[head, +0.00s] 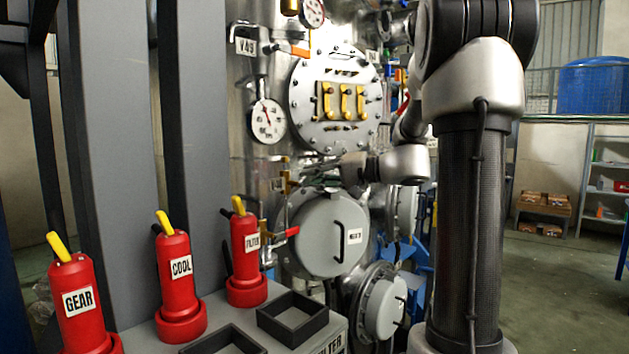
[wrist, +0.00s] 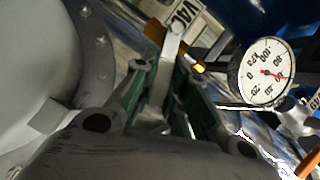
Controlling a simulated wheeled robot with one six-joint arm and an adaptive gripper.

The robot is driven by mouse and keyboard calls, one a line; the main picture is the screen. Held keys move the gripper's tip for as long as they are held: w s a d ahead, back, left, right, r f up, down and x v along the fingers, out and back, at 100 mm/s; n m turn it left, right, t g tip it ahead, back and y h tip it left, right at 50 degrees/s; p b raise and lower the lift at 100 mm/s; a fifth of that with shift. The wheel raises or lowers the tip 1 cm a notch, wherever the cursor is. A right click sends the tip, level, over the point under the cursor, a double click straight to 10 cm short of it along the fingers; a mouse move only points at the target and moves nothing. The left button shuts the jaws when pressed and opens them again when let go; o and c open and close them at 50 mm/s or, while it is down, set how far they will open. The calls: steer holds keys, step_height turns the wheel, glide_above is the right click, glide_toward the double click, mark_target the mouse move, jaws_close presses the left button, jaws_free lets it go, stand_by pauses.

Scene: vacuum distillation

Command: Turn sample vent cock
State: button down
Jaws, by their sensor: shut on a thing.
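My gripper (head: 322,182) is beside the metal vessel, above the large round grey cover. In the wrist view its two fingers with green pads (wrist: 168,98) close around a slim grey metal lever, which I take to be the cock's handle (wrist: 172,45). A brass-coloured part (wrist: 154,29) is at the lever's far end. A partly cut-off white tag (wrist: 187,14) with dark letters is behind it. In the head view the cock is small and mostly hidden by my gripper, and its turn angle cannot be told.
A round pressure gauge (wrist: 266,73) is to the right of my fingers in the wrist view. The round grey cover (head: 329,233) has a black handle. A red-handled valve (head: 284,235) is at its left. Red holders, including FILTER (head: 246,260), stand in front of the vessel.

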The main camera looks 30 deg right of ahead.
steer(key=shift+s+a+r+n+h, duration=0.1)
steer(key=shift+a+r+n+h, duration=0.2)
steer(key=shift+n, duration=0.25)
steer(key=shift+s+a+r+n+h, duration=0.1)
steer(key=shift+r+n+h, duration=0.1)
steer(key=shift+r+n, duration=0.25)
steer(key=n+h, duration=0.1)
steer(key=a+r+n, duration=0.1)
steer(key=shift+s+n+h, duration=0.15)
steer(key=shift+n+h, duration=0.25)
steer(key=shift+s+a+r+n+h, duration=0.15)
steer(key=shift+a+n+h, duration=0.15)
steer(key=shift+n, duration=0.3)
steer(key=shift+s+a+r+n+h, duration=0.15)
steer(key=shift+a+n+h, duration=0.15)
steer(key=shift+n, duration=0.3)
steer(key=shift+s+a+r+n+h, duration=0.1)
steer(key=shift+s+a+n+h, duration=0.1)
steer(key=shift+a+n+h, duration=0.45)
steer(key=shift+d+n, duration=0.15)
steer(key=shift+n, duration=0.1)
steer(key=c, duration=1.4)
jaws_free()
steer(key=shift+r, duration=0.1)
